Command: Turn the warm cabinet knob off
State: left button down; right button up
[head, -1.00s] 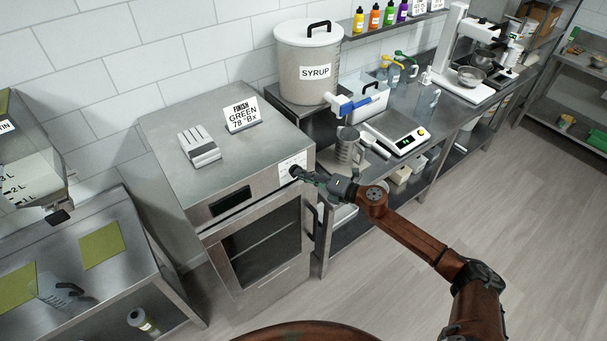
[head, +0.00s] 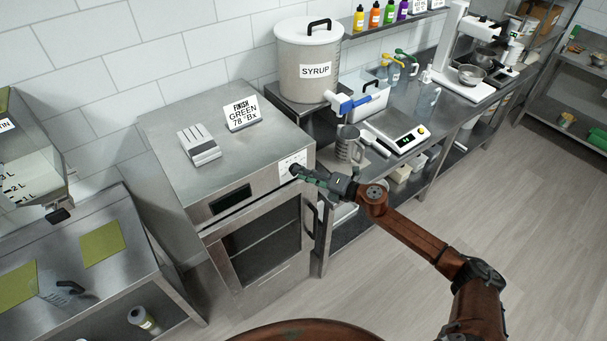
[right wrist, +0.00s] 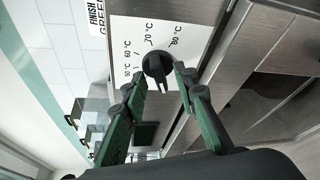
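The warm cabinet (head: 262,240) is a steel unit with a glass door. Its black knob (right wrist: 157,66) sits on a white dial plate (right wrist: 190,36) marked with temperatures, 50 to 80 °C readable. In the head view the plate (head: 288,162) is at the cabinet's upper right front corner. My right gripper (right wrist: 154,84) is at the knob, with its green fingers apart on either side of it. The right fingertip is close to the knob; a gap shows on the left. I cannot tell whether it touches. The knob's bar points down in the wrist view. My left gripper is not in view.
A sign (head: 243,113) and a grey slotted block (head: 200,145) stand on the cabinet top. The door handle (head: 311,218) is just below my right gripper. The syrup pot (head: 306,65), a steel jug (head: 349,145) and a scale (head: 396,132) are on the right.

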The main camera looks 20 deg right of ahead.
jog(key=v, duration=1.2)
jog(key=shift+f, duration=0.1)
